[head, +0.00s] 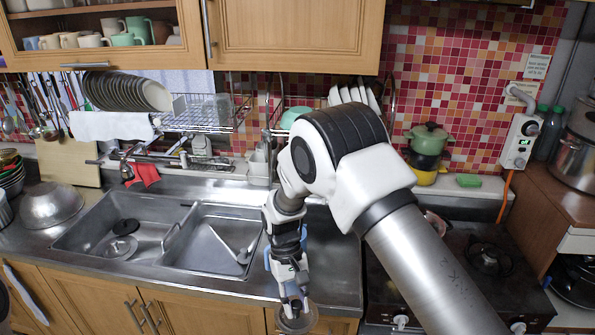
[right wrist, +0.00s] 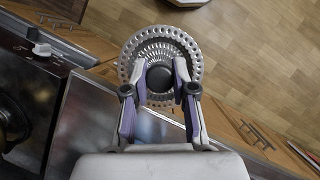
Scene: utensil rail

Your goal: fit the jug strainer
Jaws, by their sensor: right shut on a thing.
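The strainer is a round metal disc with a perforated rim and a dark knob at its middle. It shows in the right wrist view (right wrist: 183,36) and low in the head view (head: 297,324). My right gripper (head: 294,303) points down at the front edge of the counter. Its fingers (right wrist: 160,85) are shut on the strainer's dark knob, holding the disc out past the counter edge with wooden floor below. I cannot make out a jug in either view. My left gripper is not in view.
A steel double sink (head: 190,235) lies left of my right arm, with dark and metal items in it. A metal bowl (head: 52,205) stands at far left. A stove (head: 485,265) is at right. Dish racks (head: 205,112) hang behind. Bare steel counter (head: 335,265) lies beside the gripper.

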